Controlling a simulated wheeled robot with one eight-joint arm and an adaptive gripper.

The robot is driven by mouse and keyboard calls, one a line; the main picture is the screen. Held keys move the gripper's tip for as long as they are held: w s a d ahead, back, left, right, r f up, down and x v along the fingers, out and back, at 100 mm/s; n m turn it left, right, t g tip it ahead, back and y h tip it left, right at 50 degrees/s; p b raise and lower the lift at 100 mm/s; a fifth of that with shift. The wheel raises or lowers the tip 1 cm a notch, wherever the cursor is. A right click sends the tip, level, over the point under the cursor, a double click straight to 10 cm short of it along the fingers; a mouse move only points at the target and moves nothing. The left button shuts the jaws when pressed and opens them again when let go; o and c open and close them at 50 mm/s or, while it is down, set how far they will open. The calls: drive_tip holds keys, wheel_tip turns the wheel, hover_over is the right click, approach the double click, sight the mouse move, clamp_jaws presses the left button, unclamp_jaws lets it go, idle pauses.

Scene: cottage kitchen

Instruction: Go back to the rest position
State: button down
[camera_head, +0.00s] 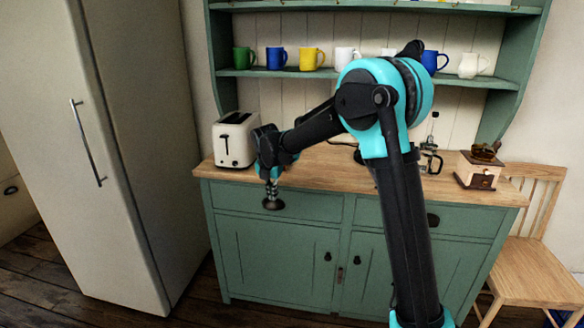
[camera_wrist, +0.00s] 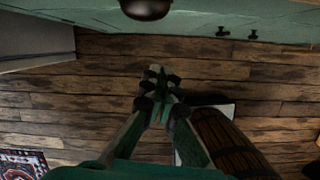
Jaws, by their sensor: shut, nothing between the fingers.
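My arm stands in front of the green dresser in the head view and reaches left and down. My gripper (camera_head: 272,190) points downward in front of the dresser's left drawer, just past the edge of the wooden counter. It is shut and empty. It also shows in the wrist view (camera_wrist: 158,75), fingers together above the plank floor (camera_wrist: 200,70). A dark drawer knob (camera_head: 273,204) is close by the fingertips in the head view. I cannot tell whether they touch there, but the wrist view shows the knob (camera_wrist: 146,8) apart from the fingers.
The counter (camera_head: 310,165) holds a white toaster (camera_head: 235,139) at left and a coffee grinder (camera_head: 478,171) at right. Several mugs (camera_head: 276,57) stand on the shelf above. A tall fridge (camera_head: 130,150) stands left, and a wooden chair (camera_head: 535,270) right.

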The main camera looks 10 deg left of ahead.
drive_tip(key=s+d+m, duration=0.6)
drive_tip(key=d+m, duration=0.3)
drive_tip(key=d, duration=0.3)
drive_tip(key=s+d+m, duration=0.6)
drive_tip(key=d+m, duration=0.2)
drive_tip(key=d, duration=0.4)
drive_tip(key=s+d+f+m, duration=0.3)
drive_tip(key=s+d+m, duration=0.3)
drive_tip(key=s+m, duration=0.2)
drive_tip(key=s+d+f+m+t, duration=0.1)
drive_tip(key=s+d+f+m, duration=0.2)
drive_tip(key=s+d+m, duration=0.2)
drive_tip(key=s+m, duration=0.3)
drive_tip(key=s, duration=0.1)
drive_tip(key=shift+s+d+f, duration=0.3)
drive_tip(key=shift+d+f, duration=0.1)
drive_tip(key=shift+a, duration=0.1)
